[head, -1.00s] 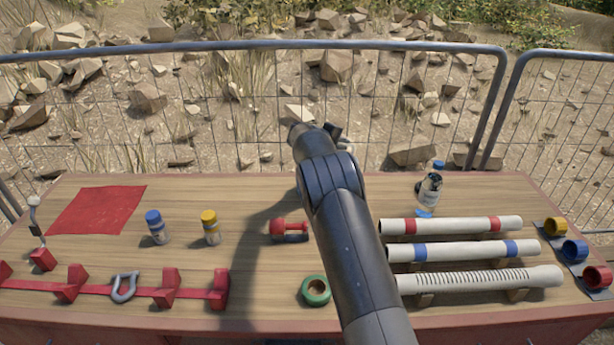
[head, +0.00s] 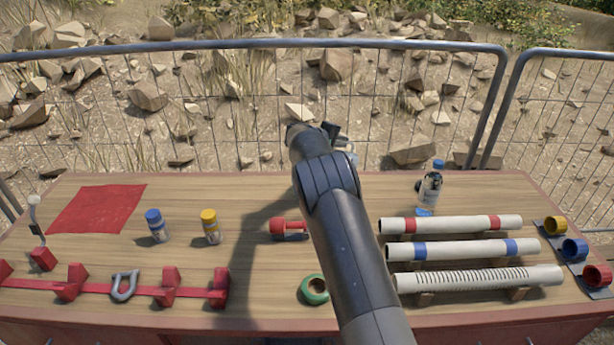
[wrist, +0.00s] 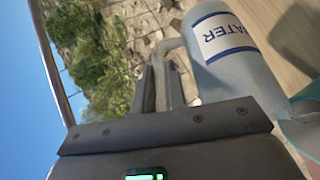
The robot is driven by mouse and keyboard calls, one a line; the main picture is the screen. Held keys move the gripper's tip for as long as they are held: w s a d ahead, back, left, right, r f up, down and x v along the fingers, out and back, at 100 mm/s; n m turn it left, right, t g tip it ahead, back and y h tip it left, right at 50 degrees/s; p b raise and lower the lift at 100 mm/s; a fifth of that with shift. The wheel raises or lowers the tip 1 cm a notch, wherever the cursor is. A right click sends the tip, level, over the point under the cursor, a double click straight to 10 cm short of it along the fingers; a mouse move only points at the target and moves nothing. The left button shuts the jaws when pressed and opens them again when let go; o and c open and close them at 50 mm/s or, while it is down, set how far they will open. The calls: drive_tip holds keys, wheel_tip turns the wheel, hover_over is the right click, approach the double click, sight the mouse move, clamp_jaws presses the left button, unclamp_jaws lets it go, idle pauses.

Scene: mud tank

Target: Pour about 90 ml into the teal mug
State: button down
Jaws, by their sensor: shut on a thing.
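A pale blue-grey jug (wrist: 235,75) with a WATER label fills the upper right of the wrist view. My gripper (wrist: 162,72) is shut on the jug's handle (wrist: 172,46). A teal curved surface, seemingly the teal mug (wrist: 306,134), shows at the lower right edge, close beside the jug and mostly cut off. In the head view my arm hides the mug and nearly all of the jug. Only a small pale blue bit, likely the jug (head: 351,156), shows beside the arm. The jug's tilt, and whether water is flowing, cannot be told.
The wooden table holds a blue-capped jar (head: 157,226), a yellow-capped jar (head: 211,228), a red-ended object (head: 287,228) and a green ring (head: 314,289). Pale tubes (head: 462,250) and a clear bottle (head: 430,188) stand right. A fence (head: 250,110) runs behind.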

drive_tip(key=shift+s+a+r, duration=0.1)
drive_tip(key=shift+a+r, duration=0.2)
idle(0.9)
drive_tip(key=d+f+y, duration=0.1)
drive_tip(key=d+f+m+g+y, duration=0.1)
drive_tip(key=d+f, duration=0.1)
drive_tip(key=shift+w+y, duration=0.4)
drive_tip(key=shift+a, duration=0.1)
drive_tip(key=shift+w+d+f+g+y, duration=0.1)
drive_tip(key=shift+d+g+y, duration=0.2)
drive_tip(key=shift+y, duration=0.3)
drive_tip(key=shift+f, duration=0.1)
idle(1.1)
